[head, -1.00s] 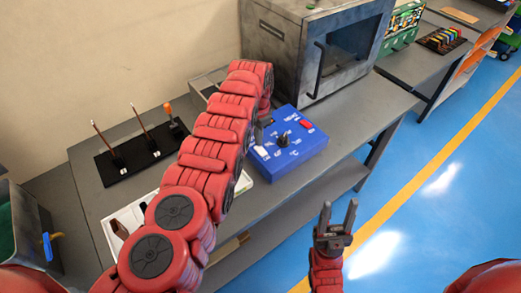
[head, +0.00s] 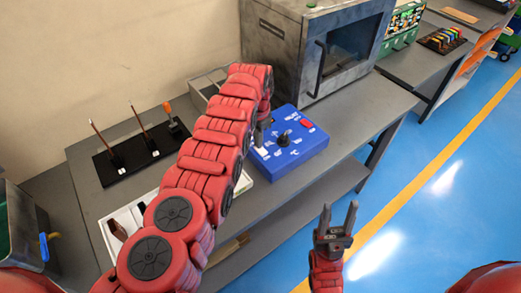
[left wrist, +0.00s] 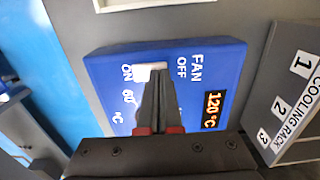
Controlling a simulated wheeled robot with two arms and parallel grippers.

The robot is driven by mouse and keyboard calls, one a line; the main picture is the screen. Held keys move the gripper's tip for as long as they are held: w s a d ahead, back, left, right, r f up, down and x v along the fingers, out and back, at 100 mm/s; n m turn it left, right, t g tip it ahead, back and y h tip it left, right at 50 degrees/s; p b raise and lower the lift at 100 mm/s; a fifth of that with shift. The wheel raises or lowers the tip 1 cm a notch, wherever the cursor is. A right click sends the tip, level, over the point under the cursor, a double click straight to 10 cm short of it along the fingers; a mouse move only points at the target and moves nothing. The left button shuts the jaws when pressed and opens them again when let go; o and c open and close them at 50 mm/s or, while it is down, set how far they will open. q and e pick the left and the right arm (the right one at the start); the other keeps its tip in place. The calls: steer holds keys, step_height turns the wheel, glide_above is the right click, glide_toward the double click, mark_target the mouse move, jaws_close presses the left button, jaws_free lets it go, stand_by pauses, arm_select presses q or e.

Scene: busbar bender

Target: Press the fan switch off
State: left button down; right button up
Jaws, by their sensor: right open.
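The blue control box (head: 308,147) sits on the grey bench in front of the oven. It has a black knob (head: 283,139) and a red part on top. The white fan switch (left wrist: 150,71) lies between the ON and OFF labels in the left wrist view. My left gripper (left wrist: 157,82) has its fingers together, tips at the switch and partly covering it. I cannot tell whether they touch or which way the switch is tipped. In the head view my left gripper (head: 260,134) is partly hidden by its arm. My right gripper (head: 336,222) is open and empty, over the floor.
The grey oven (head: 305,50) stands behind the box. A black stand (head: 143,155) with upright tools and a white tray (head: 130,222) are on the bench to the left. A cooling rack label (left wrist: 283,110) shows beside the box in the left wrist view. Blue floor is clear at right.

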arm_select(q)
step_height(320, 180, up, 7)
steer(key=p, duration=0.7)
steer(key=shift+f, duration=0.15)
stand_by(0.5)
